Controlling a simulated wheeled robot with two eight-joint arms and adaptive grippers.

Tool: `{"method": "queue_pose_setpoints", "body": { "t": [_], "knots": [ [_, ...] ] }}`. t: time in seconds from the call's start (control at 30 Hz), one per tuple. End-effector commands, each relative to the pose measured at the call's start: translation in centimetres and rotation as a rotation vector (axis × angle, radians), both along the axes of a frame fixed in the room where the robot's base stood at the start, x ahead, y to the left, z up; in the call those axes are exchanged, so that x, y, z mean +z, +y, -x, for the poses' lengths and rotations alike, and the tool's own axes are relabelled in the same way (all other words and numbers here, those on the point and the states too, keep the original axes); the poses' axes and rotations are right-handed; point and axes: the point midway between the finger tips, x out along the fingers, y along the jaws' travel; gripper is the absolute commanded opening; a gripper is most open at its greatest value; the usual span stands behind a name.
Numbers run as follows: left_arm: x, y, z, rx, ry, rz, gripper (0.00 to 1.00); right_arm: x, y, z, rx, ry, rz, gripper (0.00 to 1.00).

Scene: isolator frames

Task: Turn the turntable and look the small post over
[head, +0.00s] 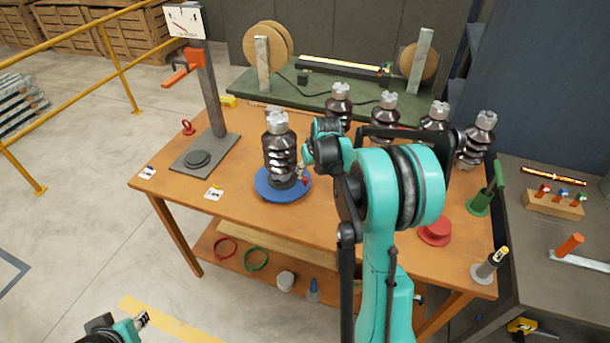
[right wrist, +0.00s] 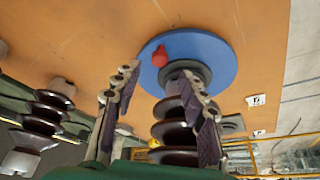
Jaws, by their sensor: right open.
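The blue turntable (head: 268,194) lies flat on the orange-brown table, and a brown ribbed post (head: 279,150) with a grey metal cap stands upright on it. The right wrist view shows the blue disc (right wrist: 222,62), a red knob (right wrist: 160,56) near its rim and the ribbed post (right wrist: 176,130). My right gripper (head: 303,172) is at the right side of the post. In the right wrist view its fingers (right wrist: 160,76) are apart with nothing gripped; whether they touch the post I cannot tell. My left gripper (head: 142,319) is low at the left, off the table; its jaws are too small to judge.
Several similar ribbed posts (head: 386,108) stand along the table's back right. A grey stand (head: 205,155) with a dial is left of the turntable. A red disc (head: 436,232) and a green holder (head: 481,203) are at the right. My right arm hides part of the table.

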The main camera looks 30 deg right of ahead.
Motion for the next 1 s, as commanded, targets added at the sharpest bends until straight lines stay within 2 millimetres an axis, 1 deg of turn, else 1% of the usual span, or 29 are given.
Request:
{"method": "queue_pose_setpoints", "body": {
  "t": [0.03,0.1,0.2,0.3,0.43,0.67,0.7,0.73,0.83,0.87,1.0],
  "knots": [
    [-0.5,0.0,0.0,0.0,0.0,0.0,0.3,-1.2,0.0,-0.4,0.001,0.0,0.0,0.42],
    [-0.9,0.0,0.0,0.0,0.0,0.0,0.3,-2.3,-0.1,-0.9,0.0,-0.001,0.0,0.42],
    [-1.3,0.0,0.0,0.0,0.0,0.0,0.3,-3.6,-0.1,-1.5,0.0,-0.001,0.0,0.42],
    [-1.5,0.0,0.0,0.0,0.0,0.0,0.3,-4.6,-0.1,-1.9,0.0,-0.001,0.0,0.42],
    [-1.6,0.0,0.0,0.0,0.0,0.0,0.3,-5.2,-0.1,-2.1,0.0,-0.001,0.0,0.42],
    [-1.6,0.0,0.0,0.0,0.0,0.0,0.3,-5.2,-0.1,-2.2,0.0,-0.001,0.0,0.42],
    [-1.6,0.0,0.0,0.0,0.0,0.0,0.3,-5.2,-0.1,-2.2,0.0,-0.001,0.0,0.37],
    [-1.6,0.0,0.0,0.0,0.0,0.0,0.3,-5.2,-0.1,-2.2,0.0,-0.001,0.0,0.29],
    [-1.6,0.0,0.0,0.0,0.0,0.0,0.3,-5.1,-0.1,-2.2,0.0,-0.001,0.0,0.02],
    [-1.6,0.0,0.0,0.0,0.0,0.0,0.3,-5.1,-0.1,-2.1,0.0,-0.001,0.0,0.0],
    [-1.6,0.0,0.0,0.0,0.0,0.0,0.3,-5.1,-0.1,-2.1,0.0,-0.001,0.0,0.0]
  ]
}}
